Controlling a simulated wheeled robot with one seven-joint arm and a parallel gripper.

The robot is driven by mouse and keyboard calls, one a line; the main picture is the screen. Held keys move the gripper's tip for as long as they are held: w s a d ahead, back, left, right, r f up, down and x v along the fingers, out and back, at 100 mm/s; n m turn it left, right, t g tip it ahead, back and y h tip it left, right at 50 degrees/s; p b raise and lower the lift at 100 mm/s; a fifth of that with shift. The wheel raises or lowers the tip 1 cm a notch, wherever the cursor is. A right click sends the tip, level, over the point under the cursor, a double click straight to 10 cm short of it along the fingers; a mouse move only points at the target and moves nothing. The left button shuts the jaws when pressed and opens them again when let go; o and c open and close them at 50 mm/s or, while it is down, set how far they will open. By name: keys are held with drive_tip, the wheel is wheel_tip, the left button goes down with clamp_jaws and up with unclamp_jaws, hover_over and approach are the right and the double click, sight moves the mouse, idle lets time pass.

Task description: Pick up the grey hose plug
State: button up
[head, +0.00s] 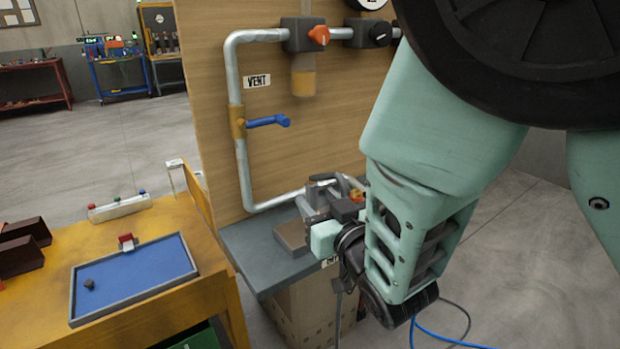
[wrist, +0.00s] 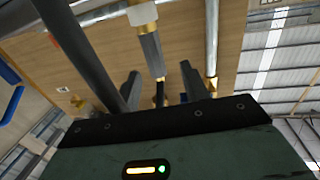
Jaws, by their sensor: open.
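My gripper (head: 318,208) is low in front of the wooden panel, above the grey shelf, partly hidden by my arm in the head view. In the wrist view my gripper (wrist: 160,78) has its two dark fingers apart. A grey cylinder with brass-coloured ends (wrist: 151,52), which looks like the grey hose plug, shows beyond and between the fingers. I see no contact with it. A dark hose or rod (wrist: 78,52) runs diagonally on the left of the wrist view. In the head view the plug cannot be told apart from the fittings around my gripper.
The wooden panel (head: 275,150) carries a metal pipe (head: 240,70), a blue lever (head: 268,121) and an orange knob (head: 319,35). The grey shelf (head: 250,250) holds a flat brown-grey block (head: 291,238). A blue tray (head: 130,275) lies on the yellow bench at left.

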sight(315, 191)
drive_tip(key=x, duration=0.4)
drive_tip(key=shift+w+d+p, duration=0.1)
drive_tip(key=shift+w+p, duration=0.2)
drive_tip(key=shift+p, duration=0.1)
clamp_jaws()
drive_tip(key=shift+r, duration=0.1)
wheel_tip(315, 191, up, 18)
drive_tip(key=p, duration=0.1)
idle(0.3)
drive_tip(key=shift+r, duration=0.1)
